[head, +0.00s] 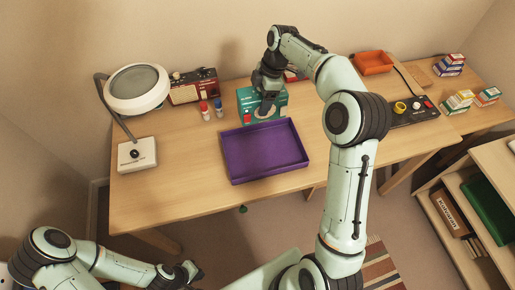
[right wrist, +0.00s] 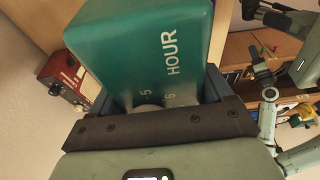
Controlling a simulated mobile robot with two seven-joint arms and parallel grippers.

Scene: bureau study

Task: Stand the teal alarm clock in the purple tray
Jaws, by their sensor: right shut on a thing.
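The teal alarm clock (head: 246,101) is at the far edge of the purple tray in the head view. My right gripper (head: 266,94) comes down from above and is shut on it, covering part of its face. In the right wrist view the clock (right wrist: 140,55) fills the jaws, with the word HOUR on its teal side. I cannot tell whether its base touches the desk. The purple tray (head: 262,152) lies empty on the desk, just in front of the clock. My left gripper (head: 190,271) is low at the front, off the desk and away from both; its jaws are too small to read.
A white lamp (head: 137,90) is further left. Bare desk lies left of the purple tray.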

